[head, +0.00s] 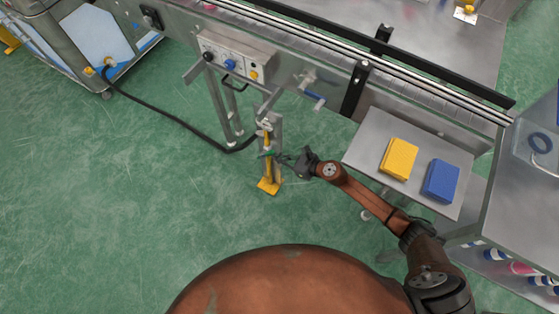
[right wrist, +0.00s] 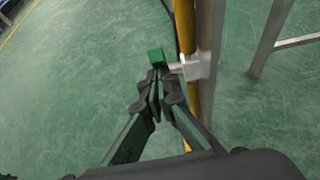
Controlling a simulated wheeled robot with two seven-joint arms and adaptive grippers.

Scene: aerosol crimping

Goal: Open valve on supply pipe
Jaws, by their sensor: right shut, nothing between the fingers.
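The yellow supply pipe (head: 268,184) stands upright on the floor beside a grey post, and its upper part shows in the right wrist view (right wrist: 186,28). A green valve handle (head: 267,153) sits partway up the pipe. In the right wrist view the handle's green end (right wrist: 156,56) is just beyond the fingertips, with a pale valve fitting (right wrist: 192,68) to its right. My right gripper (head: 285,159), also in the right wrist view (right wrist: 157,76), is shut and empty, its tips right at the handle. I cannot tell if they touch it. My left gripper is not in view.
A black hose (head: 180,121) runs from a wheeled cart (head: 98,40) to the pipe. A control box (head: 236,62) and conveyor rail stand behind. A side table (head: 362,155) with yellow and blue sponges is at right.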

